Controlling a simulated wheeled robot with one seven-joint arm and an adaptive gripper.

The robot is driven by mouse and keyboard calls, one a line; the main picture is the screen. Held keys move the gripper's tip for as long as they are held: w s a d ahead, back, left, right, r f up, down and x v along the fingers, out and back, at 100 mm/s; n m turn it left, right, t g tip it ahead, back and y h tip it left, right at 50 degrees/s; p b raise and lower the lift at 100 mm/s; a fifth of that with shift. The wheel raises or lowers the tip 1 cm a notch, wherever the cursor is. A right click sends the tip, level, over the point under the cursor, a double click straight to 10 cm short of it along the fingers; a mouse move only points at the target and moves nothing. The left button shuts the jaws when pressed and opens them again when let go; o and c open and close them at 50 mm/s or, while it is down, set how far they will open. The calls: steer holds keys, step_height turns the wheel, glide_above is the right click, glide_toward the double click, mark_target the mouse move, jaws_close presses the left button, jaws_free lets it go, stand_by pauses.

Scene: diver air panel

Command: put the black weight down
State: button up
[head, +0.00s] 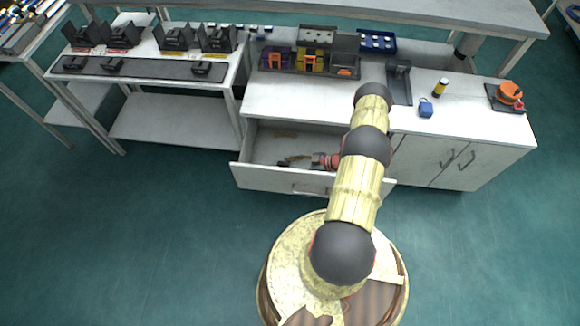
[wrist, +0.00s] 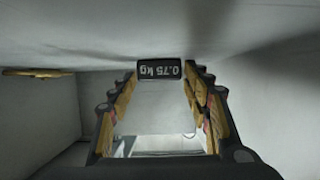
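The black weight (wrist: 159,69) shows in the wrist view with "0.75 kg" in white, upside down in the picture. It sits between the fingertips of my gripper (wrist: 161,74), which look closed against its two sides. In the head view my gripper (head: 298,160) is low inside the open drawer (head: 262,148), pointing left. The weight cannot be told apart from the dark fingers there. Whether the weight touches the drawer's surface is not clear.
A thin brown item (head: 286,134) lies at the back of the drawer. The drawer walls are close around my gripper. On the counter (head: 285,100) stand a divided bin (head: 316,50), a black holder (head: 399,82), a blue object (head: 426,108), a yellow-black cylinder (head: 440,87) and an orange device (head: 508,93).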

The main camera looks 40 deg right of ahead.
steer(key=shift+o, duration=1)
steer(key=shift+r, duration=0.2)
steer(key=p+v, duration=0.2)
steer(key=v, duration=0.5)
steer(key=shift+s+d+r, duration=0.1)
steer(key=shift+s+d, duration=0.05)
